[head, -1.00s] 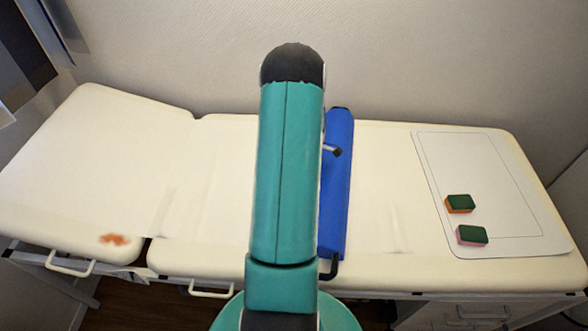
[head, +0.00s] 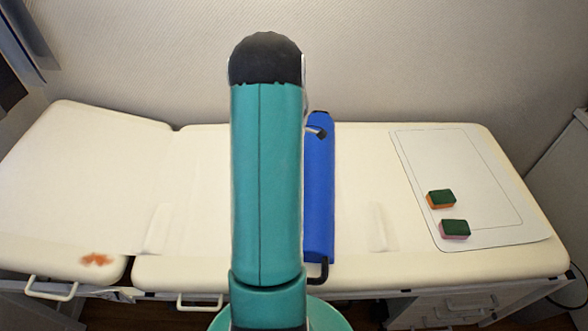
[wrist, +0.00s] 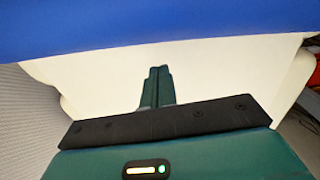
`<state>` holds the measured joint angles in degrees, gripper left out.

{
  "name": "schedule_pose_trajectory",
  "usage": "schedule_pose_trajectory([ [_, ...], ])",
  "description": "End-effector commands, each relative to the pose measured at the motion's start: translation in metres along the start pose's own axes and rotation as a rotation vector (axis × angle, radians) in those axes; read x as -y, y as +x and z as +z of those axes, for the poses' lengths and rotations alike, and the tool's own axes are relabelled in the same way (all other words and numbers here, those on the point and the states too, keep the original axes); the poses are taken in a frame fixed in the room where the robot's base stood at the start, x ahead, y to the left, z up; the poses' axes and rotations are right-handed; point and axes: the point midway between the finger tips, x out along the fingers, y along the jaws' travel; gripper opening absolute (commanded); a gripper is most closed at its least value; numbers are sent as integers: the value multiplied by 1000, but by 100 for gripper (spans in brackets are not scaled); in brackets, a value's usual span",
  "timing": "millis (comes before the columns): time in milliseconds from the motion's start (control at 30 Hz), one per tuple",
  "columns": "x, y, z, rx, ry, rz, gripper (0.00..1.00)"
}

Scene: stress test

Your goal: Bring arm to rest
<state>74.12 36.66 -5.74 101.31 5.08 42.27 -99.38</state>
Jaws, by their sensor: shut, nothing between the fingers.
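My arm rises through the middle of the head view as a teal link with a black rounded top. A pale cream surface lies beyond the fingertips. A blue band, apparently the blue bar, crosses the top of the wrist view.
A cream padded couch (head: 200,170) stands against the wall, with a long blue bar (head: 320,190) with black fittings across it. A reddish-brown stain (head: 96,259) is at left. A white mat (head: 405,160) at right holds an orange-green sponge (head: 441,199) and a pink-green sponge (head: 454,229).

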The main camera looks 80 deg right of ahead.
Motion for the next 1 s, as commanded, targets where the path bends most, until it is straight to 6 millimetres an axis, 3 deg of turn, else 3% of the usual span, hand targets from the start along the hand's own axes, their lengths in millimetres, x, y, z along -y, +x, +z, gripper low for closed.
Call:
schedule_pose_trajectory([
  [100, -1, -25, 0, 0, 1, 4, 0],
  [300, 0, -46, 0, 0, 1, 0, 0],
  [1000, 2, -49, 0, 0, 0, 0, 0],
])
